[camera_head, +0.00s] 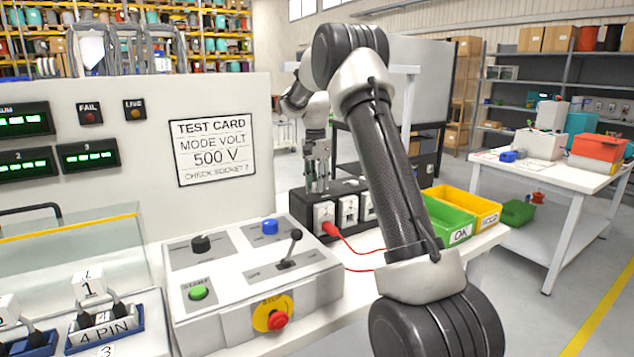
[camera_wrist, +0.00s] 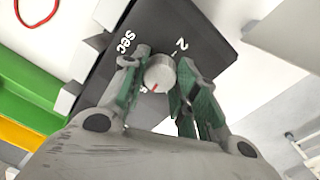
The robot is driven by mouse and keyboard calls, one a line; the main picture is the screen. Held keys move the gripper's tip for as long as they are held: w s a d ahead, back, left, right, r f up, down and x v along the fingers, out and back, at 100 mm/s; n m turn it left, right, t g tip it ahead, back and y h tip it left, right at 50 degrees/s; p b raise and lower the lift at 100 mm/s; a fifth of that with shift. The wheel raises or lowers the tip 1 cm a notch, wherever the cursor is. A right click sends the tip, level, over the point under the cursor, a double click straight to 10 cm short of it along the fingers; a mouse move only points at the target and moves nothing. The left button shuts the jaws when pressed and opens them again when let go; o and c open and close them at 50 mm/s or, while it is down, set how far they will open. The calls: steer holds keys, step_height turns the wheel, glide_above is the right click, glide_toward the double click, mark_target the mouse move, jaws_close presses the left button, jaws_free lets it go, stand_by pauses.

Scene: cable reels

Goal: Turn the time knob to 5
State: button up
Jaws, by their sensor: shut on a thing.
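The time knob (camera_wrist: 160,72) is a small grey round knob with a red line on its face. It sits on a dark panel (camera_wrist: 100,72) marked "sec" and "2" in the wrist view. The red line points down and slightly left, toward a small mark that is partly hidden and that I cannot read for certain. My gripper (camera_wrist: 158,84) is shut on the knob, with a green-padded finger on each side. In the head view my gripper (camera_head: 318,180) points down onto the black socket box (camera_head: 300,207). The knob is not distinguishable there.
A red plug (camera_head: 330,229) with a red cable is in the box's front. Green (camera_head: 450,222) and yellow (camera_head: 473,203) bins stand right of it. A control box (camera_head: 225,290) with buttons and a lever stands at left. A test card (camera_head: 212,150) reads "MODE VOLT 500 V".

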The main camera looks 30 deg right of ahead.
steer(key=shift+m, duration=0.9)
steer(key=o, duration=1)
steer(key=shift+r, duration=0.15)
steer(key=r, duration=1.1)
steer(key=shift+w+r, duration=0.25)
steer(key=shift+r, duration=0.1)
